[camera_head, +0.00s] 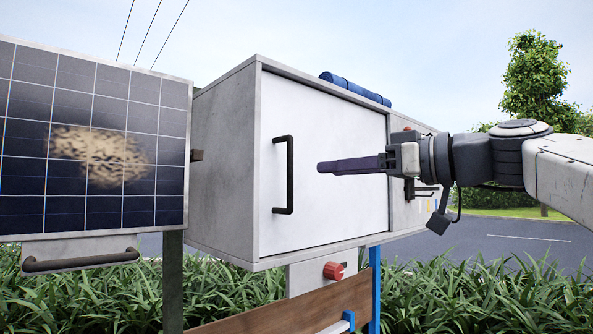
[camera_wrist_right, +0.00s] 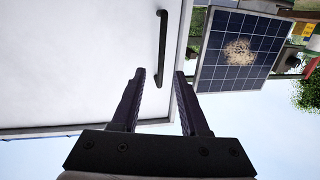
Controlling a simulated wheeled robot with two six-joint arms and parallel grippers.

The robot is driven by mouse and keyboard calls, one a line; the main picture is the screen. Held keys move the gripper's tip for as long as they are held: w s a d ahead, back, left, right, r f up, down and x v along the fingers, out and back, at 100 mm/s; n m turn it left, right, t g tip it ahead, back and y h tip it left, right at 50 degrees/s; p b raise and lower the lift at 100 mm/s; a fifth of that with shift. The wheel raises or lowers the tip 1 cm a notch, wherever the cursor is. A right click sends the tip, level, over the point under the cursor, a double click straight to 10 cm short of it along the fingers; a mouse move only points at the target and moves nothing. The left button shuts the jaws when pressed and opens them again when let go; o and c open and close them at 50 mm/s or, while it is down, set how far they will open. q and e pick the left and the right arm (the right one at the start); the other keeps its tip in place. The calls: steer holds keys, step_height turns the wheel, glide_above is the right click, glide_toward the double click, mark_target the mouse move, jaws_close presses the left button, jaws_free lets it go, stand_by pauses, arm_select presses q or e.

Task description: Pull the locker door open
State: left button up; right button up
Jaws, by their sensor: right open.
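The locker (camera_head: 224,165) is a grey box with a white door (camera_head: 335,215), which looks shut. A dark vertical bar handle (camera_head: 290,175) is on the door's left side. My right gripper (camera_head: 322,167) reaches in from the right, in front of the door and to the right of the handle, apart from it. In the right wrist view the two fingers (camera_wrist_right: 160,75) are spread with nothing between them. The handle (camera_wrist_right: 162,50) shows there beyond the fingertips, with the white door (camera_wrist_right: 70,65) behind. My left gripper is in neither view.
A solar panel (camera_head: 90,140) with a tan smudge stands left of the locker, with a dark handle (camera_head: 80,262) below. A blue roll (camera_head: 355,89) lies on top. A red knob (camera_head: 333,270) is below the locker. Green plants (camera_head: 230,300) fill the lower area.

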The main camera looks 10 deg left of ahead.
mark_target(292, 163)
steer(key=p+x, duration=0.1)
steer(key=x, duration=0.2)
steer(key=r+p+x, duration=0.1)
steer(key=p+x, duration=0.1)
steer(key=x, duration=0.1)
steer(key=p+x, duration=0.2)
steer(key=x, duration=0.1)
steer(key=shift+s+a+r, duration=0.1)
steer(key=shift+a+r, duration=0.05)
steer(key=shift+r, duration=0.25)
steer(key=shift+a+f+p, duration=0.15)
steer(key=shift+a+p, duration=0.25)
steer(key=shift+a, duration=0.05)
jaws_close()
stand_by(0.6)
